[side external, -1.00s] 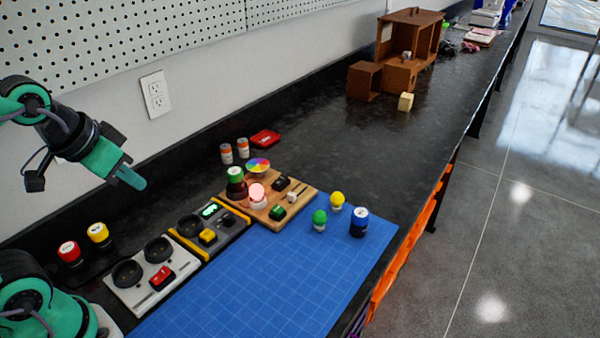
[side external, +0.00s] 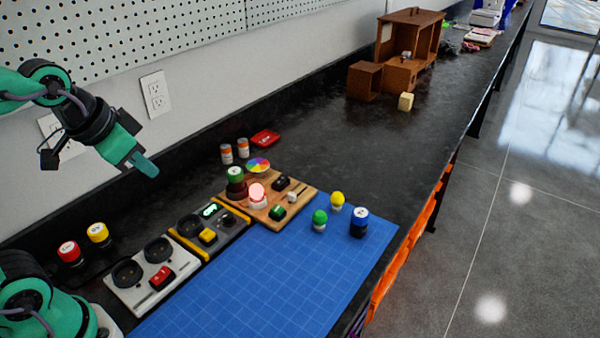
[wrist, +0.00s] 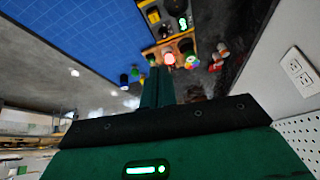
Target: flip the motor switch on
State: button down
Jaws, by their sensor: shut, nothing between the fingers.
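The wooden board (side external: 303,199) carries a green switch (side external: 277,212), a black switch (side external: 282,182), a small white part (side external: 292,196), a glowing pink lamp (side external: 257,191) and a multicoloured disc (side external: 258,165). I cannot tell which switch is the motor's, or its state. A yellow-edged panel (side external: 236,232) with a yellow switch (side external: 208,236) and green display lies to its left. A grey panel (side external: 130,295) has a red switch (side external: 161,278). My gripper (side external: 147,166) is shut and empty, raised above and behind the panels, touching nothing. The lamp shows beyond the fingers in the wrist view (wrist: 169,59).
A blue gridded mat (side external: 270,280) lies in front of the panels. Green (side external: 320,220), yellow (side external: 337,201) and blue-and-white (side external: 359,222) pieces stand on it. Two cans (side external: 235,151) and a red item (side external: 265,138) sit behind the board. The counter beyond is mostly clear.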

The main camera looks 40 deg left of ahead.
jog(key=w+m, duration=0.8)
jog(key=w, duration=0.6)
jog(key=m+g, duration=0.1)
jog(key=m, duration=0.7)
send_over(284, 179)
jog(key=s, duration=0.6)
notch_tip(284, 179, down, 8)
jog(key=shift+w, duration=0.25)
jog(key=shift+f, duration=0.1)
jog(key=shift+x, duration=6.9)
